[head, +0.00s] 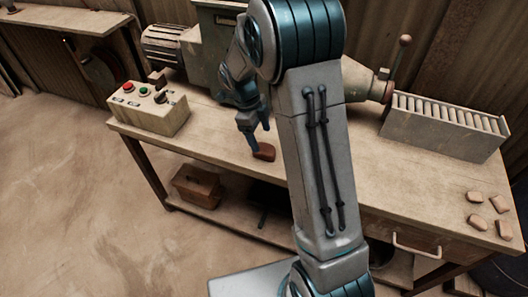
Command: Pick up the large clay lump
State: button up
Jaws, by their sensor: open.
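The clay lump (264,152) is a reddish-brown block on the wooden workbench top, left of my upright arm link. My gripper (258,146) points down right at it, with the fingers beside or around its upper left part. I cannot tell whether the fingers touch it. The gripper is open. Several smaller, paler lumps (476,197) lie at the right end of the bench. They look smaller than the brown one.
A control box (150,113) with red and green buttons stands at the bench's left end. A press machine (215,45) stands behind, partly hidden by my arm. A ribbed roller unit (445,125) stands at right. A wooden box (197,186) sits on the lower shelf.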

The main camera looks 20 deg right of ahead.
aim_at(263, 148)
jog(key=shift+a+x, duration=0.15)
jog(key=shift+x, duration=1.2)
jog(key=shift+a+x, duration=0.1)
jog(key=shift+x, duration=1.25)
jog(key=shift+s, duration=0.1)
jog(key=c, duration=1.2)
